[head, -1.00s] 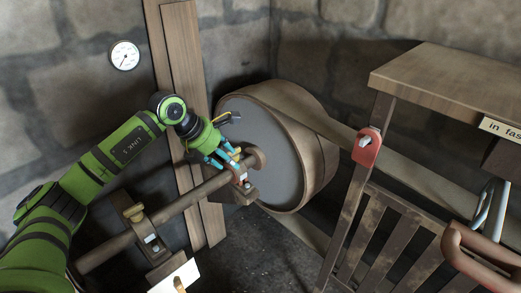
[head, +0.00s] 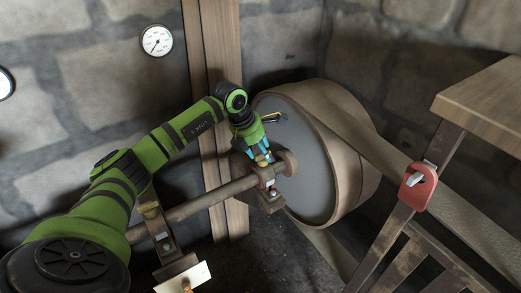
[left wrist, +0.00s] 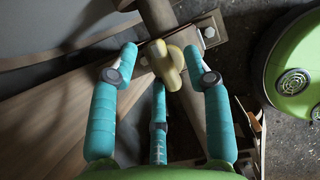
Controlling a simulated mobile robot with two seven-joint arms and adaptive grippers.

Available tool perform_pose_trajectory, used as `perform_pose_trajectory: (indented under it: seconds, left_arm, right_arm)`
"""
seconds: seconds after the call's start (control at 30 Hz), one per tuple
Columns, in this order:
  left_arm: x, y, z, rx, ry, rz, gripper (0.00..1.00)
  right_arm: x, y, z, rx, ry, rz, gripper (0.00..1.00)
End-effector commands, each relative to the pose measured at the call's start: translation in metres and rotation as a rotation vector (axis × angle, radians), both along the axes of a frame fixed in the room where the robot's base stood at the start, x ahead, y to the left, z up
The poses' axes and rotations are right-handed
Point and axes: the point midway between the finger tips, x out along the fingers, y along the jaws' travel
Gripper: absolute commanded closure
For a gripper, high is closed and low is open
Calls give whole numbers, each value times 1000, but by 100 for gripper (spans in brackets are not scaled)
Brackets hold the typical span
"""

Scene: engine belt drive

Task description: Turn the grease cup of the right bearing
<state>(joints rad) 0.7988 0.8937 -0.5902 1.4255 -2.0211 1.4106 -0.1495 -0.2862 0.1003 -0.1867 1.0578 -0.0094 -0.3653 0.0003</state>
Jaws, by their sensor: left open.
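The right bearing (head: 268,181) holds the shaft beside the big flat drum. Its brass-yellow grease cup (left wrist: 172,70) shows in the left wrist view, just beyond my gripper's middle finger. In the head view the cup is small and mostly covered by the fingers. My left gripper (head: 258,154) is right over this bearing. In the left wrist view the gripper (left wrist: 160,62) is open, with its teal fingers spread on both sides of the cup. I cannot tell whether any finger touches it. My right gripper is in neither view.
The shaft (head: 208,199) runs left to another bearing (head: 157,235) with its own brass cup. The wide drum (head: 345,150) and its belt (head: 440,190) stand to the right. A red switch plate (head: 417,187) sits on a wooden post. A round gauge (head: 157,40) hangs on the stone wall.

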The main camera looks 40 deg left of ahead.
Motion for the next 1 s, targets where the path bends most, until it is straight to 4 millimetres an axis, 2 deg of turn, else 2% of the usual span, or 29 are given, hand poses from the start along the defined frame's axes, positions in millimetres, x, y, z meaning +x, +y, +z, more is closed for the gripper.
perform_pose_trajectory:
  seconds: [0.23,0.27,0.3,0.37,1.0]
  left_arm:
    - [0,0,-1,0,0,0,51]
    - [0,0,-1,0,0,0,59]
    - [0,0,-1,0,0,0,75]
    - [0,0,-1,0,0,-1,99]
    - [2,-3,1,-7,-8,-54,100]
  right_arm:
    - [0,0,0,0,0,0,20]
    - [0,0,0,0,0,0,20]
    - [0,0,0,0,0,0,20]
    - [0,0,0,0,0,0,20]
    - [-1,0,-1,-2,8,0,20]
